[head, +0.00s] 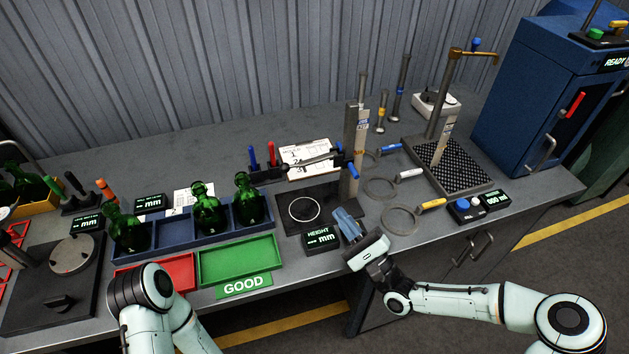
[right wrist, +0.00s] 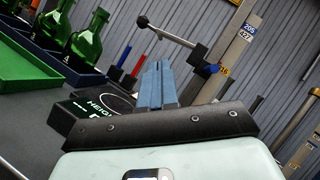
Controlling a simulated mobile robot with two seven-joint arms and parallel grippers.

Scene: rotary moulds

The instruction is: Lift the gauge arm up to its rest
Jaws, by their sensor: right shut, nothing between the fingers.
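The height gauge has a tall metal post (head: 355,140) with a scale, standing on a dark base plate (head: 325,215) marked with a white ring. The gauge arm (head: 312,163) reaches left from the post, low on it and above the plate, with a blue knob (head: 352,171) at the post side. In the right wrist view the gauge arm (right wrist: 172,34) ends in a dark ball. My right gripper (head: 347,222) is shut and empty, with blue fingers, in front of the post and below the arm, apart from the knob. My left gripper is out of view; only my left arm shows.
The height display (head: 321,238) shows dashes, close left of my right gripper. Green bottles (head: 208,208) stand in a blue rack (head: 232,222), with a green tray (head: 240,262) before it. Metal rings (head: 400,220) lie right of the post. A blue cabinet (head: 530,95) stands far right.

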